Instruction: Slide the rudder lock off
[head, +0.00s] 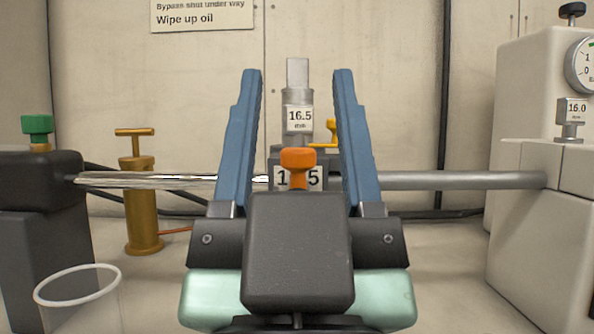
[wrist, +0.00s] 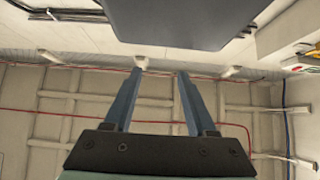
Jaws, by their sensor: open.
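My gripper (head: 297,76) is open, its two blue fingers pointing up in the head view. Between them I see an orange knob (head: 297,158) in front of a label partly covered by the knob, reading "1", something hidden, then "5". A dark block (head: 330,157) shows behind, at the level of a horizontal metal rod (head: 440,180). I cannot tell for sure which part is the rudder lock, or whether the fingers touch anything. My gripper's fingertips also show apart and empty in the wrist view (wrist: 160,73). My gripper's body hides what lies below the knob.
A grey post (head: 297,115) labelled 16.5 mm stands behind the knob. A brass pump (head: 141,200) and a clear cup (head: 78,295) are at left. A dark housing (head: 38,180) holds the rod's left end, a pale housing (head: 545,230) its right. A dark shape (wrist: 195,20) tops the wrist view.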

